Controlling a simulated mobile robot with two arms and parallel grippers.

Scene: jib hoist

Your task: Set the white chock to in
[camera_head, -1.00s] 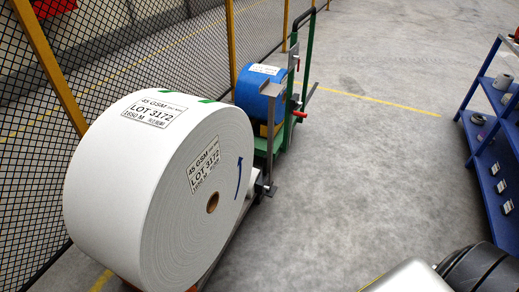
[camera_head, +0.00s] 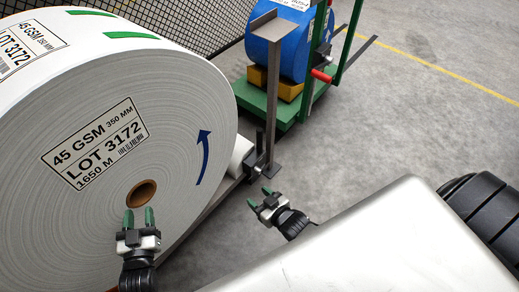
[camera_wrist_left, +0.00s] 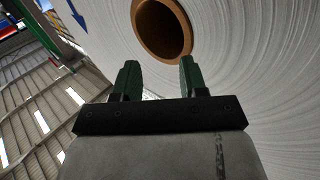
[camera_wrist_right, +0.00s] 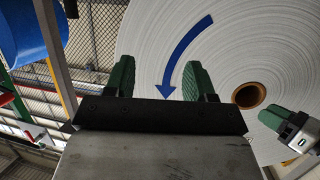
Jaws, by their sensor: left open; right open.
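The large white paper roll (camera_head: 200,110) fills the left of the head view, with a brown core hole (camera_head: 141,193). A white piece (camera_head: 241,152), which may be the white chock, shows low at the roll's right side, partly hidden by the roll; I cannot tell its setting. A black bracket with an upright lever (camera_head: 258,150) is beside it. My left gripper (camera_head: 140,217) is open and empty in front of the roll face, just below the core hole. My right gripper (camera_head: 268,196) is open and empty, below and slightly right of the black bracket.
A grey steel post (camera_head: 273,100) stands right of the roll. Behind it a green cart (camera_head: 262,97) carries a blue roll (camera_head: 285,45), with a red handle (camera_head: 322,76) on its right. Mesh fencing is behind. Grey floor (camera_head: 400,110) to the right is clear.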

